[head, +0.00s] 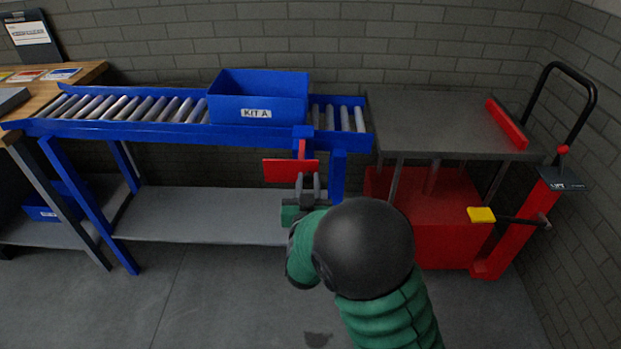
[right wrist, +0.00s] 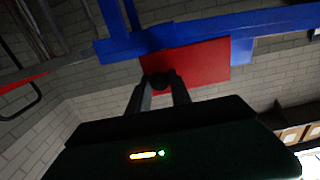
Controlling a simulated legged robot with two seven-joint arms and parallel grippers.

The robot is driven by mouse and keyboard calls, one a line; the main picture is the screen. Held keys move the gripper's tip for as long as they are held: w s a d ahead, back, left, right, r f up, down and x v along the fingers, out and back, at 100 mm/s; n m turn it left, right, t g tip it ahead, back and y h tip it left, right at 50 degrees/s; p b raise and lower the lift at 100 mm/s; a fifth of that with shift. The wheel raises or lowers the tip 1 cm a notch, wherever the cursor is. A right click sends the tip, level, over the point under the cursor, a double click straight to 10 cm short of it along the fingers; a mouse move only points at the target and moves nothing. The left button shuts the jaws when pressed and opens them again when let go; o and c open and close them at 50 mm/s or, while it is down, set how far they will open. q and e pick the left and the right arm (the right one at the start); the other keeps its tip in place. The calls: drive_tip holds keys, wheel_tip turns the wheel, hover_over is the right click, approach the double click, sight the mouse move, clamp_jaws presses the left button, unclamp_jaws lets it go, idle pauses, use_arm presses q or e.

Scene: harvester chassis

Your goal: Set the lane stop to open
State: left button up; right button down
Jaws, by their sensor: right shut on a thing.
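The lane stop is a red plate (head: 290,171) on the front of the blue roller conveyor (head: 180,137), below a blue bracket (head: 303,133). A short red piece rises from the plate to the bracket. In the right wrist view the red plate (right wrist: 200,67) lies beyond the fingers. My right gripper (head: 308,183) is at the plate's right lower side. Its fingers are shut on a dark round knob (right wrist: 160,81) in front of the plate. My left gripper is in neither view.
A blue KIT A bin (head: 258,98) sits on the rollers behind the lane stop. A red lift cart with a grey top (head: 430,118) stands to the right of the conveyor. A grey lower shelf (head: 200,215) lies under the rollers. A wooden bench (head: 75,77) is at left.

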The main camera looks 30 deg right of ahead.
drive_tip(key=shift+r, duration=0.1)
drive_tip(key=c, duration=1.3)
unclamp_jaws()
drive_tip(key=shift+s+a+r, duration=0.1)
drive_tip(key=shift+s+a, duration=0.05)
drive_tip(key=shift+a, duration=0.15)
drive_tip(key=shift+o, duration=0.2)
drive_tip(key=shift+d, duration=0.2)
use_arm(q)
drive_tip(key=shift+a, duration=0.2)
use_arm(e)
drive_tip(key=shift+s, duration=0.1)
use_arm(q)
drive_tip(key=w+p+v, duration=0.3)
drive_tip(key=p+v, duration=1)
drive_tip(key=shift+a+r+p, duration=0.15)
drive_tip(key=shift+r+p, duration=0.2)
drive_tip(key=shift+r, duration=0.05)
use_arm(e)
drive_tip(key=v, duration=1.6)
drive_tip(key=shift+a+f, duration=0.25)
drive_tip(key=shift+a, duration=0.15)
